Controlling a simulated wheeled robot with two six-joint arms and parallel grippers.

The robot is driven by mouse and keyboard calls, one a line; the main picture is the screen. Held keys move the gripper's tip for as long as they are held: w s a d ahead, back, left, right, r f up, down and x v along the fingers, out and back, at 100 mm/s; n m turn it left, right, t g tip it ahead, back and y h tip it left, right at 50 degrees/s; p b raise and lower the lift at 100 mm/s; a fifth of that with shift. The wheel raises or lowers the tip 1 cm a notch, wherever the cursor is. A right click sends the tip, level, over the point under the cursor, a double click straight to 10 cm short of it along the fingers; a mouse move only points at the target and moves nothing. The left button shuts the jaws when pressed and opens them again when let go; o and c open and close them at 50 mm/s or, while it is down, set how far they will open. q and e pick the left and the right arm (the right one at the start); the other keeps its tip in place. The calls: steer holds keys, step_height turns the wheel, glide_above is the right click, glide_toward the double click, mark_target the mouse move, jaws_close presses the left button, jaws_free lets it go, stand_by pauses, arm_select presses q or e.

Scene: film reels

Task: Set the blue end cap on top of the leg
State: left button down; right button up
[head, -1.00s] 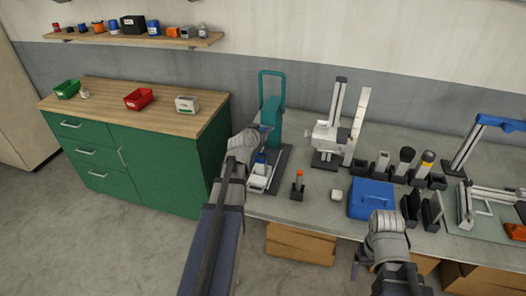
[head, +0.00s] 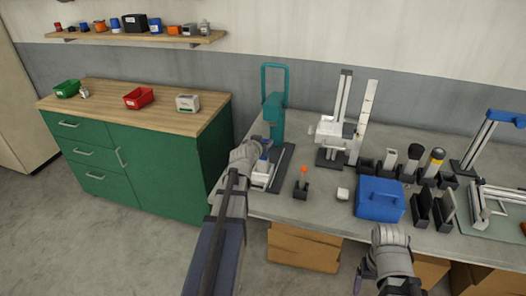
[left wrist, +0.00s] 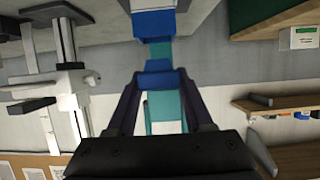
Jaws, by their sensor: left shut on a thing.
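My left gripper (head: 264,145) is at the teal press on the bench. In the left wrist view it is shut on the blue end cap (left wrist: 158,74), which sits between the fingertips. A second blue part (left wrist: 154,26), with a pale part at the picture's top edge, shows beyond the fingertips, apart from the held cap. In the head view a white piece (head: 260,175), perhaps the leg, stands on the press base just below the gripper. My wrist partly hides this spot. My right gripper (head: 359,281) is low at the bench's front; its jaw opening is unclear.
The teal press (head: 274,112) rises behind my left gripper. To the right are a small black holder with an orange top (head: 302,186), a white cube (head: 343,194), a blue box (head: 380,201) and a white stand (head: 336,130). A green cabinet (head: 160,165) stands left.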

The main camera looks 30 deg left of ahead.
arm_select(q)
steer(key=shift+f+b, duration=0.65)
steer(key=shift+f, duration=0.5)
arm_select(e)
steer(key=shift+f, duration=1.15)
arm_select(q)
steer(key=shift+f, duration=0.1)
arm_select(e)
steer(key=shift+f, duration=0.1)
arm_select(q)
steer(key=shift+f, duration=0.15)
steer(key=shift+c, duration=1.5)
jaws_free()
